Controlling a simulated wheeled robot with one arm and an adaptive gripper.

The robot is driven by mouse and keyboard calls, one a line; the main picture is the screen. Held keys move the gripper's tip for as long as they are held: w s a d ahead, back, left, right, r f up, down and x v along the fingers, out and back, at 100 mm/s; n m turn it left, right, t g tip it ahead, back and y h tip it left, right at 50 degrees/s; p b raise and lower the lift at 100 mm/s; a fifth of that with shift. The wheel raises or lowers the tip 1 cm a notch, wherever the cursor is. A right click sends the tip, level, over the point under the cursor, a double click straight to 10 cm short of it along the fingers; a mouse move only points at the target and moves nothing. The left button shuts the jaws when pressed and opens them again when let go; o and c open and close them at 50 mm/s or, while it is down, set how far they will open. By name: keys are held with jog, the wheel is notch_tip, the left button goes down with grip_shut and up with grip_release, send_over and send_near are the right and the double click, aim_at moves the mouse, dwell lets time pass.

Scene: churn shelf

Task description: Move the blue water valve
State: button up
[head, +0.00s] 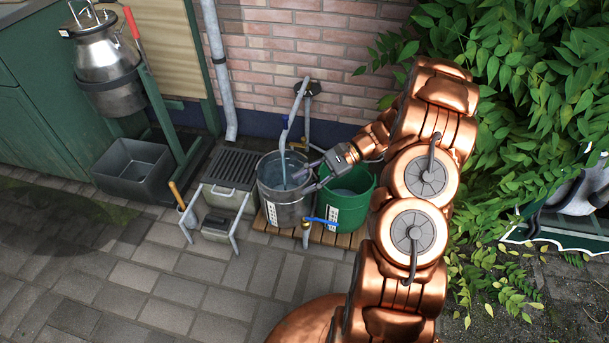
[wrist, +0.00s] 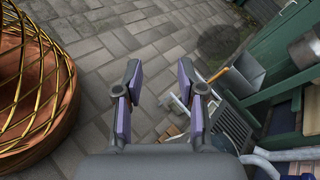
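The blue water valve (head: 320,220) has a blue lever on a brass body at the front of the wooden slat stand, low in front of the buckets, in the head view. The lever points to the right, about level. My gripper (head: 307,175) is above the metal bucket, up and behind the valve in the picture, and apart from it. In the wrist view my gripper (wrist: 158,78) is open, with nothing between its fingers. I cannot make out the valve in the wrist view.
A water-filled metal bucket (head: 283,208) and a green bucket (head: 347,214) stand on the slats (head: 340,239). A grey pipe (head: 296,100) rises behind them. A white-legged stand (head: 223,198) is left. Paving (head: 230,300) in front is clear; leafy bushes (head: 520,120) fill the right.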

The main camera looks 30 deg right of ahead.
jog(key=shift+s+a+r, duration=0.1)
jog(key=shift+a+r, duration=0.15)
jog(key=shift+r, duration=0.15)
